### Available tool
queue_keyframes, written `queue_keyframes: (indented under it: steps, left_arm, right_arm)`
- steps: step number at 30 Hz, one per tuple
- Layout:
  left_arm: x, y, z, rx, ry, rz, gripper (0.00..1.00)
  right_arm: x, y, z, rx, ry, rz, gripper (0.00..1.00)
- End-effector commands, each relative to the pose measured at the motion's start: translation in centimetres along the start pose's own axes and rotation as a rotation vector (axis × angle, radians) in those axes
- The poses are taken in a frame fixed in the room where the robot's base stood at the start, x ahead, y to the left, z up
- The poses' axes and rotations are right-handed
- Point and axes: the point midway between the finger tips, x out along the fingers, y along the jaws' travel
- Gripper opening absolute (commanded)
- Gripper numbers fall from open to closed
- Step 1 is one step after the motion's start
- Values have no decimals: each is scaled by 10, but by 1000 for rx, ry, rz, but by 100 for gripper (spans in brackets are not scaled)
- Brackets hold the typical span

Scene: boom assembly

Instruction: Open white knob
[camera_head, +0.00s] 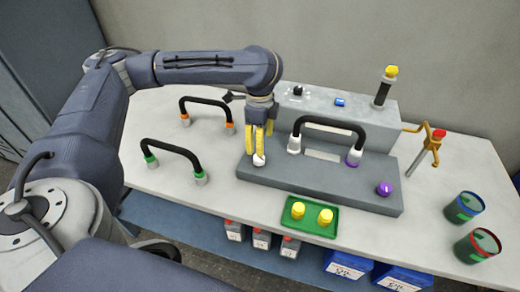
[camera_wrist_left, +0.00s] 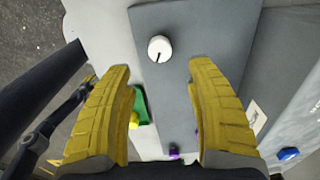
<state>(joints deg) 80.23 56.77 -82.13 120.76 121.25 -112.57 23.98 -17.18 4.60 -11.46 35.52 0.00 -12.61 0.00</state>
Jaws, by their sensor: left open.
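The white knob (camera_head: 258,160) sits at the left end of the low grey platform (camera_head: 330,188). It also shows in the left wrist view (camera_wrist_left: 160,49), round with a short dark mark on its face. My left gripper (camera_head: 259,147) points down at the knob, with its yellow fingers right above or around its top. In the left wrist view the fingers (camera_wrist_left: 161,68) are apart with nothing between the tips, and the knob appears just beyond them. Contact cannot be told. My right gripper is not in view.
A black handle (camera_head: 335,122) with white and purple ends stands close right of my gripper. Two more handles, orange-ended (camera_head: 207,104) and green-ended (camera_head: 170,147), stand to the left. A green tray (camera_head: 308,228) with yellow knobs lies in front. A purple knob (camera_head: 384,188) sits at the platform's right.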

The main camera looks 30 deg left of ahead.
Motion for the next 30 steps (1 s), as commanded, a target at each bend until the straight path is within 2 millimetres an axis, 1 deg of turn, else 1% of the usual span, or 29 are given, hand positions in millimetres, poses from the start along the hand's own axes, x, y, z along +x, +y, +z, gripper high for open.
queue_keyframes:
  steps: [1,3,9,13,25,26,30]
  left_arm:
    - [-7,0,0,1,0,-2,56]
    - [-15,-1,0,1,0,-2,56]
    - [-30,0,0,1,1,0,56]
    - [-34,0,0,1,0,0,56]
    - [-38,0,0,7,1,0,56]
    - [-41,0,0,20,1,0,56]
    - [-70,-2,4,142,2,-4,56]
  right_arm:
    - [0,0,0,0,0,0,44]
    - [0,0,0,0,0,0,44]
    - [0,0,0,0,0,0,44]
    - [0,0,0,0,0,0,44]
    - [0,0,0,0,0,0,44]
    - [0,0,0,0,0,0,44]
    - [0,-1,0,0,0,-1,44]
